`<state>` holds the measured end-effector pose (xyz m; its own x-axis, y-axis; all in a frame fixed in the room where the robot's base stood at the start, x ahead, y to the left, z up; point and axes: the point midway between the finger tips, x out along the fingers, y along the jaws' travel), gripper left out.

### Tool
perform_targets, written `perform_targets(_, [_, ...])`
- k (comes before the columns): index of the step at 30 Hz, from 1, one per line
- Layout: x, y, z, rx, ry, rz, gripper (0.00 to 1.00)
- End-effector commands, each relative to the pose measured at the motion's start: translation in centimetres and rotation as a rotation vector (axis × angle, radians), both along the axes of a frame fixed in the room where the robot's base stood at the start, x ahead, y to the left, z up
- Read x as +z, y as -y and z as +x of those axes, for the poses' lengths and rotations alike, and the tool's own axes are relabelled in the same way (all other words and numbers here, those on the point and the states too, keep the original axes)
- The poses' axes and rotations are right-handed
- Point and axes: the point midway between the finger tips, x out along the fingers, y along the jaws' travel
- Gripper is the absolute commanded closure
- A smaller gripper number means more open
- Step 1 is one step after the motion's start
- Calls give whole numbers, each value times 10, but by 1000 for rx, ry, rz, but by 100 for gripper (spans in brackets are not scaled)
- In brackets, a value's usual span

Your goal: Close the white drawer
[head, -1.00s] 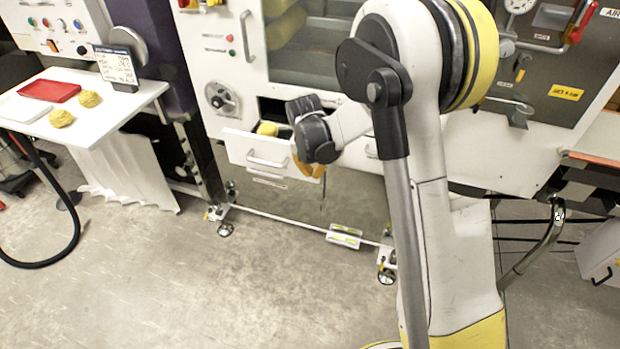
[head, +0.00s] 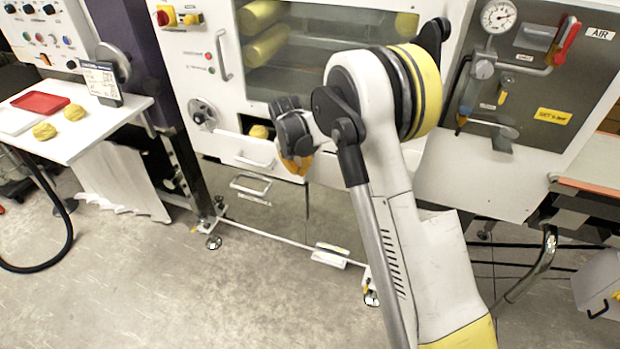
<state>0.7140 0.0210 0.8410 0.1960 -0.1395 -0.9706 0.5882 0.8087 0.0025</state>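The white drawer (head: 229,149) sits low in the white machine, below the round knob, with a metal bar handle (head: 254,161) on its front. It stands slightly open: a dark gap shows above its front, with a yellow dough-like ball (head: 259,131) inside. My gripper (head: 296,168), dark with orange-yellow fingertips, is at the right end of the drawer front, right of the handle. It appears against or very close to the front; contact cannot be made out. Its finger gap is not clear. The gripper hides the drawer's right end.
A second metal handle (head: 250,187) is on the reflective panel below the drawer. At left, a white table (head: 95,125) holds a red tray (head: 40,103) and yellow balls. A grey panel with a gauge (head: 498,15) is at right. The floor in front is clear.

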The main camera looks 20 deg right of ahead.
Motion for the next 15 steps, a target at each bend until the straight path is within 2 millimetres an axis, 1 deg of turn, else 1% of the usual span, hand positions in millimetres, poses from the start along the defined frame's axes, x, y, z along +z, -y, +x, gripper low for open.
perform_targets(1, [1,3,9,-1,0,0,100])
perform_targets(6, [1,18,34,-1,1,0,100])
perform_targets(9, [1,26,45,-2,1,0,100])
perform_targets(15, [0,34,57,0,1,1,100])
